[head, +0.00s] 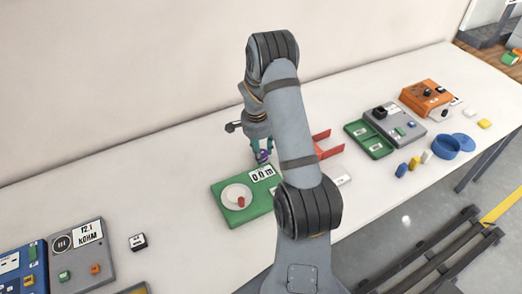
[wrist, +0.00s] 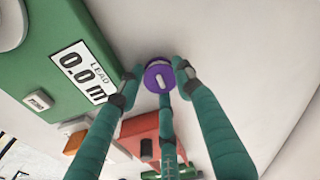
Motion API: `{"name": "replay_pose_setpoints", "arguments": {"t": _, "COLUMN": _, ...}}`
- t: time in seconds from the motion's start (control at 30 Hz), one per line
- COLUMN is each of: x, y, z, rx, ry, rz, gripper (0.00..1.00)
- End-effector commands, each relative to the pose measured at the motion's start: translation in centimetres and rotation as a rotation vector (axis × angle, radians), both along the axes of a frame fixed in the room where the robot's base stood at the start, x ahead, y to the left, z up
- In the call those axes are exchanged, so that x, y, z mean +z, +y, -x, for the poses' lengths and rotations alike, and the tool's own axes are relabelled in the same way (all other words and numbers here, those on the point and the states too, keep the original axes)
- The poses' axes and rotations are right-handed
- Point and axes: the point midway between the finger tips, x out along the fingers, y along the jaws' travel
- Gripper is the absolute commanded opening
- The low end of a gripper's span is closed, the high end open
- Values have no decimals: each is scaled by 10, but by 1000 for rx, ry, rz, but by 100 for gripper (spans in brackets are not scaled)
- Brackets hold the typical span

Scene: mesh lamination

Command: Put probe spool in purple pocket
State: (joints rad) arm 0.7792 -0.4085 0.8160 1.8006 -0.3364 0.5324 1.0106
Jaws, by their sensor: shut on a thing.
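A small round purple spool (wrist: 159,77) with a pale top and slot sits between the teal fingertips of my gripper (wrist: 155,74) in the wrist view. My gripper is shut on it. In the head view my gripper (head: 262,147) hangs just behind the green lead-meter board (head: 222,190), with a bit of purple between its fingers. Whether the spool touches the table is hard to tell. I cannot make out a purple pocket in either view.
The green board bears a white dish (head: 229,190) with a red piece in it and a 0.0 m display (head: 262,173). A red open holder (head: 322,137) stands to the right, partly behind my arm. Further right are green trays (head: 364,131) and a blue bowl (head: 444,148).

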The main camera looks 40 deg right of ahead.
Motion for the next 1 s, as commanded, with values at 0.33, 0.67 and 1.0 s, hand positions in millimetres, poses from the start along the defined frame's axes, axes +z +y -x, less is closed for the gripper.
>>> {"name": "replay_pose_setpoints", "arguments": {"t": 0.33, "x": -2, "y": 0, "z": 0, "rx": 1, "ry": 1, "rz": -1, "gripper": 41}}
{"name": "replay_pose_setpoints", "arguments": {"t": 0.67, "x": -2, "y": 0, "z": 0, "rx": 0, "ry": 1, "rz": -1, "gripper": 54}}
{"name": "replay_pose_setpoints", "arguments": {"t": 1.0, "x": 11, "y": 1, "z": -1, "rx": 1, "ry": -3, "rz": 2, "gripper": 54}}
